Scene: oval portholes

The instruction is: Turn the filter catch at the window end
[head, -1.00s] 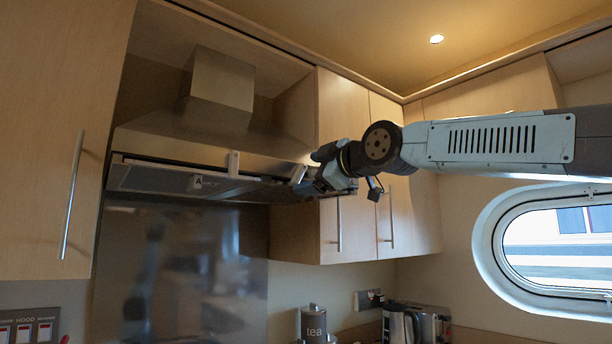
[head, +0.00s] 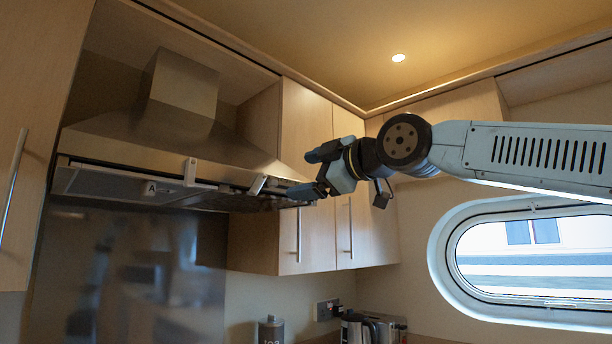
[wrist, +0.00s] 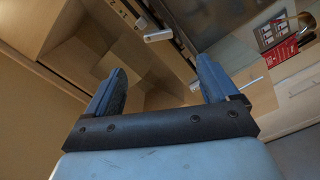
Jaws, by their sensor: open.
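The cooker hood (head: 130,143) is on the left in the head view, with filters under its front edge. A pale catch (head: 257,185) sits near the window end of that edge. Another pale catch (head: 190,171) is further left, by a tag marked A (head: 151,188). My gripper (head: 305,190) is open, just right of the window-end catch and apart from it. In the wrist view my gripper (wrist: 160,78) shows two blue fingers apart, with nothing seen between their tips. A pale block-like piece (wrist: 157,36) shows beyond them; I cannot tell which catch it is.
Wall cupboards with bar handles (head: 299,228) stand behind and below my gripper. An oval porthole (head: 535,255) is at the right. A kettle (head: 356,328) and a tea tin (head: 271,331) are below. A red item (wrist: 280,51) shows in the wrist view.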

